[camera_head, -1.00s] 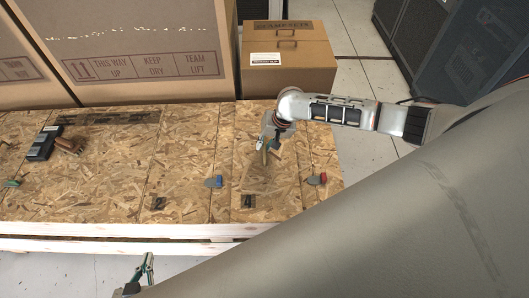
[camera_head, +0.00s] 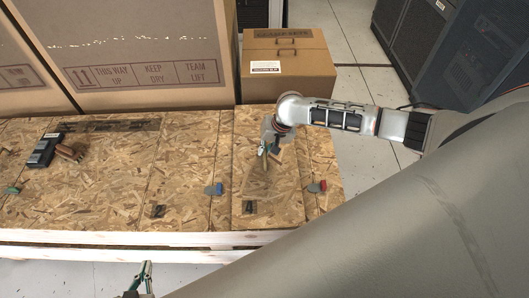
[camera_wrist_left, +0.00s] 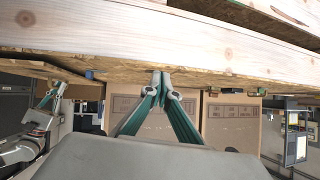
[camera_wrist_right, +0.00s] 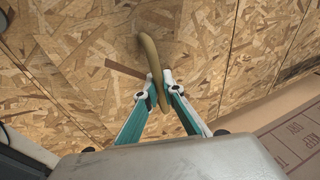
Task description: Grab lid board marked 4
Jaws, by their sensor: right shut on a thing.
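The lid board marked 4 (camera_head: 275,195) is a chipboard panel on the right part of the crate top in the head view, with a dark 4 near its front edge. Its curved tan handle (camera_wrist_right: 150,52) shows in the right wrist view. My right gripper (camera_head: 264,149) is shut on this handle, its fingertips (camera_wrist_right: 160,80) on either side of it. I cannot tell whether the board is raised. My left gripper (camera_head: 147,266) is below the crate's front edge in the head view. In the left wrist view its fingertips (camera_wrist_left: 164,76) are together, with nothing visible between them.
A black device (camera_head: 44,150) rests farther left. Cardboard boxes (camera_head: 288,85) stand behind the crate; dark racks (camera_head: 440,50) stand at the back right.

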